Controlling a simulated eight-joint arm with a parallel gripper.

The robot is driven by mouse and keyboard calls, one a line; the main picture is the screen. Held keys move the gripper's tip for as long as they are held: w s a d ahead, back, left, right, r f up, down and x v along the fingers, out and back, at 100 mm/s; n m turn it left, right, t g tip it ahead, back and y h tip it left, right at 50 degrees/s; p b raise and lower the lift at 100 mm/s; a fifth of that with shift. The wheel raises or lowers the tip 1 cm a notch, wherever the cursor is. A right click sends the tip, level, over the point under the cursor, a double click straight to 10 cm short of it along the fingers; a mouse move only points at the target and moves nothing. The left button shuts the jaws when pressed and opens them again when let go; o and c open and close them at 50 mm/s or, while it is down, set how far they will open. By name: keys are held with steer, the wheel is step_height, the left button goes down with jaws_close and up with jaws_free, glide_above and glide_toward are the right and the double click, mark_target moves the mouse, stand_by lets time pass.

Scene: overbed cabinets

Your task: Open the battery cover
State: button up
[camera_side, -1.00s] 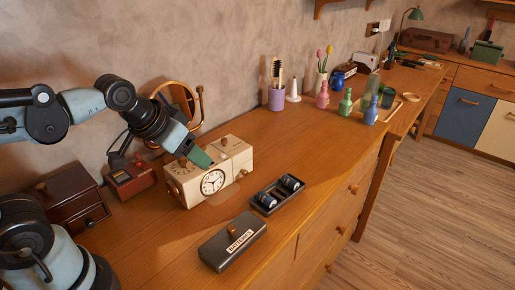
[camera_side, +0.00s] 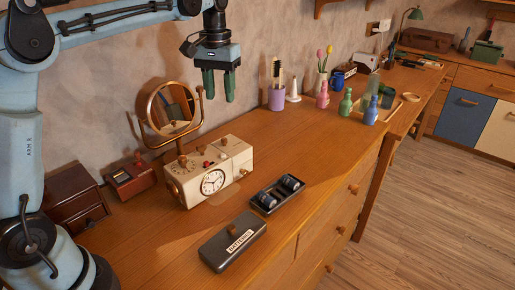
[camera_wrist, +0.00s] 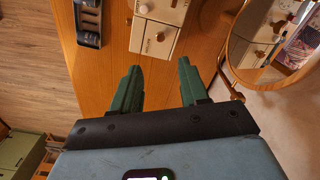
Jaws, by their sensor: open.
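A cream clock box (camera_side: 191,186) with a round dial (camera_side: 213,182) stands on the wooden cabinet top. Its top carries small wooden knobs, one on the right-hand section (camera_side: 225,143), which looks closed. I cannot tell which panel is the battery cover. A dark case or lid labelled BATTERIES (camera_side: 222,249), with a wooden knob, lies in front of the clock. Beside it an open dark tray (camera_side: 266,212) holds dark cylindrical batteries (camera_side: 290,183).
A round mirror (camera_side: 145,108) stands behind the clock. A small red-brown box (camera_side: 130,180) and a dark drawer box (camera_side: 75,203) are at the left. A purple cup (camera_side: 277,98) and several small bottles (camera_side: 323,96) stand farther right.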

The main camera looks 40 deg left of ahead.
mark_target(224, 139)
step_height(224, 139, down, 12)
steer(key=shift+f, duration=0.1)
stand_by(0.5)
jaws_close()
stand_by(0.3)
